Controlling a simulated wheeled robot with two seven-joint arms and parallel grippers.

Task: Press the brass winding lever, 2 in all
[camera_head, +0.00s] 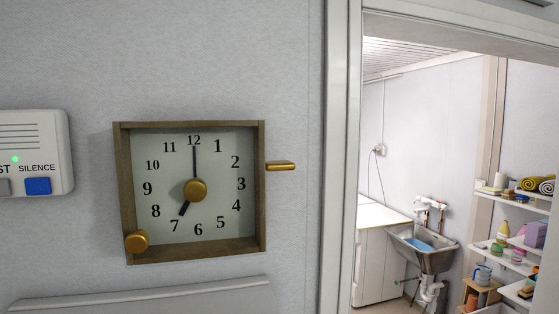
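A square wall clock (222,222) with a wooden frame hangs on the pale wall, left of the doorway. Its hands show seven o'clock, the long one at 12 and the short one at 7. The brass lever (281,166) sticks out level from the clock's right side. A round brass knob (137,242) sits at the lower left corner of the frame, and a brass hub (195,189) is at the middle of the dial. Neither of my grippers shows in the head view.
A white wall box (35,145) with a green light and a blue button marked SILENCE is at the left. A ledge (150,296) runs below the clock. Through the doorway (343,150) are a metal basin (425,250) and loaded shelves (518,240).

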